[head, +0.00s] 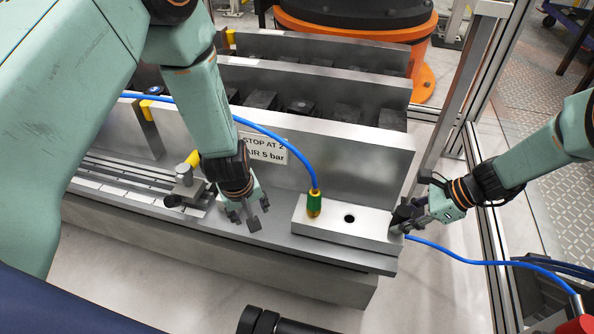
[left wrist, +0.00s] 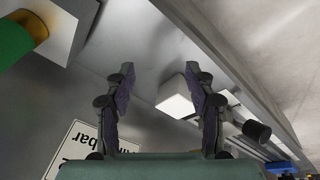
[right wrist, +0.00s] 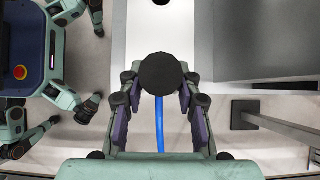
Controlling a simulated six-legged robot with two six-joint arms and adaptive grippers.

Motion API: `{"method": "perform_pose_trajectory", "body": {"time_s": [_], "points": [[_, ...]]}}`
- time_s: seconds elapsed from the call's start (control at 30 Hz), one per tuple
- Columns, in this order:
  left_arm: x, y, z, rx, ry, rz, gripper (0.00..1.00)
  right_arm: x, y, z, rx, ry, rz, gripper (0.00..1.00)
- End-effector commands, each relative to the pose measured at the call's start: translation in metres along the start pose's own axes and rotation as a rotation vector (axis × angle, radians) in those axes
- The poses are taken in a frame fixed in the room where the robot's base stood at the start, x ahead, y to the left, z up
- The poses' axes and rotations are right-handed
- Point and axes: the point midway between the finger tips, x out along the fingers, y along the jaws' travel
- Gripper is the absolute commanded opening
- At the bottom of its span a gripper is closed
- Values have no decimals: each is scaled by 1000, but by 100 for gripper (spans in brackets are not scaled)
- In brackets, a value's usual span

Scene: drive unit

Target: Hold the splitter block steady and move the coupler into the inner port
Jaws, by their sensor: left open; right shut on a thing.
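The splitter block (head: 375,226) is a long pale metal bar on the fixture ledge. The green coupler (head: 314,205) stands upright at its left end, with a blue hose running up from its top. An open round port (head: 349,218) shows near the block's middle. My right gripper (head: 404,214) is shut on a black round knob (right wrist: 163,74) at the block's right end. My left gripper (head: 250,212) is open and empty above the ledge, left of the coupler and apart from it. The left wrist view shows the coupler (left wrist: 14,40) and the block's corner (left wrist: 62,28) at upper left.
A metal wall with a printed label (head: 263,147) stands behind the ledge. A clamp with a yellow tip (head: 193,158) and a slotted rail lie left of my left gripper. The coupler's blue hose (head: 275,136) arches behind my left arm. Another blue hose (head: 450,252) runs off right.

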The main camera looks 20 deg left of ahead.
Motion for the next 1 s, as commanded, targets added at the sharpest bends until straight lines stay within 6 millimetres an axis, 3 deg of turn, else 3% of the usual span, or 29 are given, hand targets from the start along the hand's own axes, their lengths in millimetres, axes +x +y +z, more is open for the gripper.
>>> {"method": "perform_pose_trajectory", "body": {"time_s": [0.03,0.2,0.43,0.6,0.77,1.0], "points": [[-5,16,-12,-74,-14,17,55,1,1,-1,1,0,3,0],[-26,64,-32,-340,-121,60,55,1,1,-1,1,0,3,0],[-57,115,-31,-654,-342,75,55,1,1,-1,2,0,2,0],[-74,130,-14,-806,-491,29,55,1,1,0,2,0,3,0],[-79,128,0,-877,-554,-22,55,1,1,0,2,0,2,0],[-54,132,14,-888,-553,-30,55,1,1,0,1,0,2,0]]}}
